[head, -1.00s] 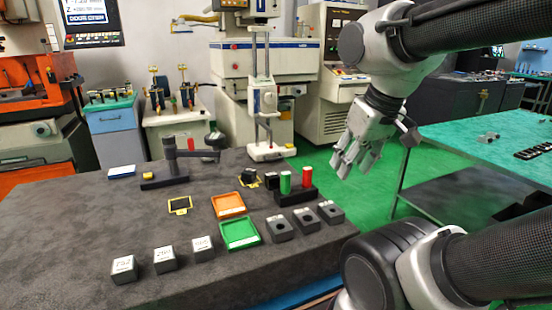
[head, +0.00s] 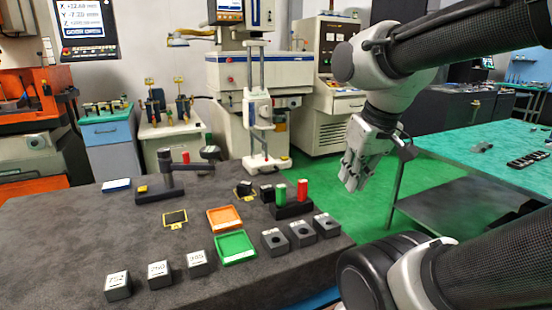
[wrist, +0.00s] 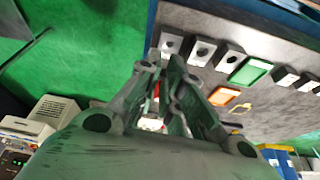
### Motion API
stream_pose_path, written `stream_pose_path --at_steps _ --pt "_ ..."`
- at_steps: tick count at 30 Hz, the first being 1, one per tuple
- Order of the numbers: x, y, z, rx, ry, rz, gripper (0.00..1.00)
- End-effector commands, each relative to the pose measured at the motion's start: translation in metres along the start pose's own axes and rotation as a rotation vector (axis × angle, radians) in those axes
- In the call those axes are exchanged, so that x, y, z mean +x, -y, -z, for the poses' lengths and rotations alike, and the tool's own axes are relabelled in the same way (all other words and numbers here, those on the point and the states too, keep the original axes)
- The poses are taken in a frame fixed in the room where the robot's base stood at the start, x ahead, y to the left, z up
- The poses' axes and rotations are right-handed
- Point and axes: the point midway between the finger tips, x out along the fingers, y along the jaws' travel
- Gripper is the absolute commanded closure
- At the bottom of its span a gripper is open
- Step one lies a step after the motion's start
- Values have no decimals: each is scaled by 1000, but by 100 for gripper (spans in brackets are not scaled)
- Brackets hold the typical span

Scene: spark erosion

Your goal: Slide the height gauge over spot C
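The height gauge (head: 259,110) is a tall white frame with a grey column and a white base, standing upright at the far right edge of the dark stone table. Two yellow-framed dark marks show on the table, one left of the orange tray (head: 175,218) and one near the dark blocks (head: 243,188). I cannot read a letter on either, so I cannot tell which is spot C. My gripper (head: 353,174) hangs in the air right of the gauge, apart from it and empty. In the wrist view its fingers (wrist: 166,66) have a gap between them.
An orange tray (head: 224,218) and a green tray (head: 235,246) lie mid-table. Several dark blocks line the front. A black holder (head: 292,209) carries green and red cylinders. A dark stand (head: 168,175) is at the back left. The table's left part is clear.

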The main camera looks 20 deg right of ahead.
Motion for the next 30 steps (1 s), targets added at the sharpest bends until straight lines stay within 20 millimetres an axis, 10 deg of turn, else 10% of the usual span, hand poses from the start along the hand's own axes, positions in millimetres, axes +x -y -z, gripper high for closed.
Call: stream_pose_path --at_steps 6,16,24,30 --pt "44 -43 -9 288 233 -7 100" --pt "117 -43 8 838 491 433 100" --pt "154 -61 112 1073 262 1031 100" --pt "118 -74 205 933 -130 1310 100"
